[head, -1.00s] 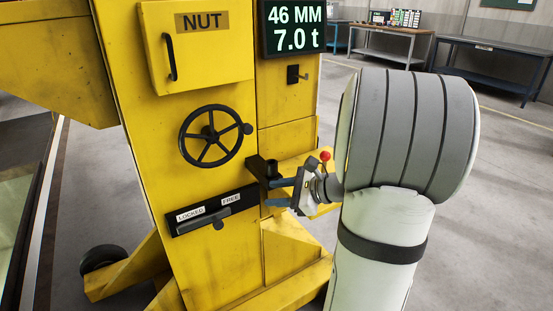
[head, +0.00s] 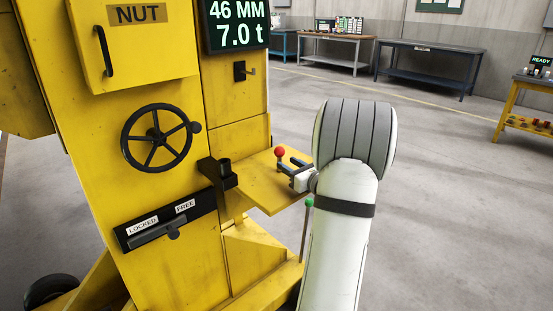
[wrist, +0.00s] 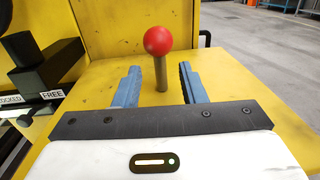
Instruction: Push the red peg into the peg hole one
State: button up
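The red peg is a red ball (head: 280,152) on a grey metal shaft. It stands upright on a yellow shelf (head: 262,185) of the yellow machine. It also shows in the wrist view (wrist: 158,41), with its shaft between the two blue fingers in the picture and a gap on each side. My gripper (head: 288,164) is open and empty, just above the shelf. Its fingers also show in the wrist view (wrist: 160,76). A black bracket with a round cup (head: 223,167) sits left of the shelf. I see no label for peg hole one and cannot tell which hole it is.
A LOCKED/FREE slide (head: 160,230), a handwheel (head: 157,136) and a NUT door (head: 140,45) are on the machine's front. A green-topped rod (head: 307,203) stands below the shelf's right edge. Open floor lies to the right, with workbenches (head: 425,62) far back.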

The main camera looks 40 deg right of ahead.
aim_at(280, 159)
jog(key=w, duration=0.5)
jog(key=shift+w, duration=0.15)
jog(key=shift+c, duration=0.5)
grip_shut()
